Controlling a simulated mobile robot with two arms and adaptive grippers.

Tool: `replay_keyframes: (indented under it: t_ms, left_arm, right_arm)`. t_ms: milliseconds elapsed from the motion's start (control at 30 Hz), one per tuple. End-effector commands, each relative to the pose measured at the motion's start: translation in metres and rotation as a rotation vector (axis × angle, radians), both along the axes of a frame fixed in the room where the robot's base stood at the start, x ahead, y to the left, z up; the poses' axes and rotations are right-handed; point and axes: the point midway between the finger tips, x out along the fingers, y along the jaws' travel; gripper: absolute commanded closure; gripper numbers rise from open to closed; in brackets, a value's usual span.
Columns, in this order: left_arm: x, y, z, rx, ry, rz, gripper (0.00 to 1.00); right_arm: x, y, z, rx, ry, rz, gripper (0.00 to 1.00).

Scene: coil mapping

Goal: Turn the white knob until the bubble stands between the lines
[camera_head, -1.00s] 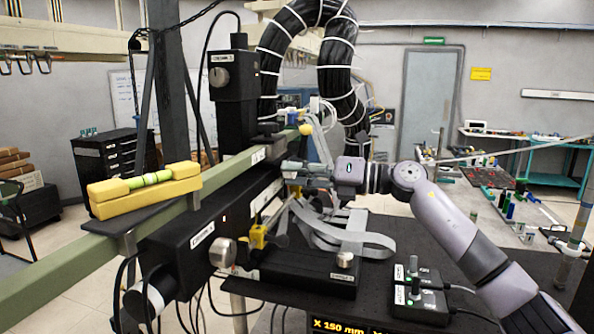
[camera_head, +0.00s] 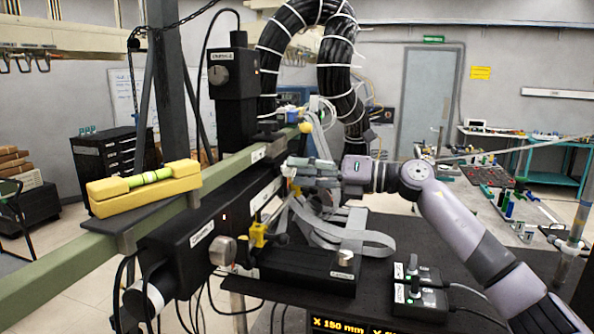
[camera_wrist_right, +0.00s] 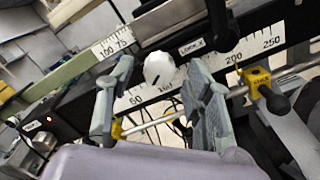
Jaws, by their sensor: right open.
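The white knob (camera_wrist_right: 160,70) has a dark slot mark and sits on the black rail in the right wrist view. My right gripper (camera_wrist_right: 158,75) is open, with one finger on each side of the knob; I cannot tell whether either touches it. In the head view the right gripper (camera_head: 292,174) reaches the rail from the right, and its fingers largely hide the knob.
Grey ribbon cable (camera_head: 370,242) loops under my right arm. Two small control boxes (camera_head: 418,301) stand on the dark table. A thick black cable bundle (camera_head: 337,70) hangs behind.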

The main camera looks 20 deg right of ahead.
Motion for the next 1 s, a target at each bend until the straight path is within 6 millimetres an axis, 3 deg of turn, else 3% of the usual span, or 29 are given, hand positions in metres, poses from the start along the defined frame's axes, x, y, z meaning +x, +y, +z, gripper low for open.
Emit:
replay_keyframes:
  t_ms: [300,500,1000]
  left_arm:
    - [0.001,-0.001,0.000,-0.001,-0.002,0.000,0.60]
    - [0.002,-0.002,0.000,-0.001,-0.002,0.000,0.60]
    - [0.002,-0.002,0.000,-0.002,-0.002,0.000,0.60]
  right_arm:
    - [-0.037,-0.058,-0.002,-0.003,0.003,-0.005,0.53]
    - [-0.054,-0.080,-0.001,-0.001,0.003,-0.002,0.53]
    - [-0.059,-0.087,-0.001,-0.002,0.001,0.001,0.53]
